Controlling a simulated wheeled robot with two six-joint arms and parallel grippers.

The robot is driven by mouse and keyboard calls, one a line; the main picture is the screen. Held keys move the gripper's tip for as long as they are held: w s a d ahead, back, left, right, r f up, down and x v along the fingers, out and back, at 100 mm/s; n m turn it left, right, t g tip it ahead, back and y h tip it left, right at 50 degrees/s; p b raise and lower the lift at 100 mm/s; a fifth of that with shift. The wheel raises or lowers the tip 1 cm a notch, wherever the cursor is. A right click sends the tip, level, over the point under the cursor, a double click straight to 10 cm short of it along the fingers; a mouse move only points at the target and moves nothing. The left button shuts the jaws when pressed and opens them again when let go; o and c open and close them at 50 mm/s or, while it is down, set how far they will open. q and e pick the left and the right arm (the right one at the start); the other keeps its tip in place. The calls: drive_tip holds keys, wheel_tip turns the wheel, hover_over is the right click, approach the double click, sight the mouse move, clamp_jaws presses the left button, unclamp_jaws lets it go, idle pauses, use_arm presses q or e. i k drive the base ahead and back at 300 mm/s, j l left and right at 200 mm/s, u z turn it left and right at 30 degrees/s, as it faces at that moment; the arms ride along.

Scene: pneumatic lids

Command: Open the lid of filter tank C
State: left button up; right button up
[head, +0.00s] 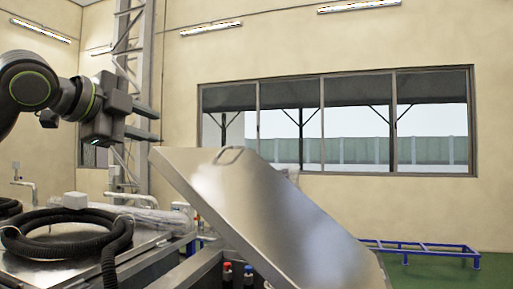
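A large shiny metal lid (275,215) stands tilted in the lower middle of the head view. Its upper left edge is raised and carries a small handle (230,155); it slopes down to the right. No label shows, so I cannot tell from markings that this is tank C. My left gripper (148,124) is at the upper left, left of and slightly above the handle. Its two fingers are apart with nothing between them, and it does not touch the lid. My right gripper is out of view.
A flat metal lid (150,240) at lower left bears a coiled black hose (70,232). Small red-topped (227,268) and blue-topped fittings show below the raised lid. A metal lattice column (135,60) stands behind my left gripper. A blue frame (425,248) lies on the green floor.

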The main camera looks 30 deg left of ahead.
sight(292, 242)
drive_tip(key=i+l+u, duration=0.2)
drive_tip(key=l, duration=0.55)
drive_tip(key=i+l+u, duration=0.2)
drive_tip(key=l, duration=0.6)
drive_tip(key=l+u, duration=0.25)
drive_tip(key=l, duration=0.55)
drive_tip(key=i+l+u, duration=0.3)
drive_tip(key=i+l, duration=0.3)
drive_tip(key=i+l+u, duration=0.35)
drive_tip(key=i+l, duration=0.2)
drive_tip(key=l, duration=0.2)
drive_tip(key=i+j+u, duration=0.25)
drive_tip(key=i, duration=0.25)
drive_tip(key=i+j+u, duration=0.25)
drive_tip(key=i, duration=0.3)
drive_tip(key=l, duration=0.1)
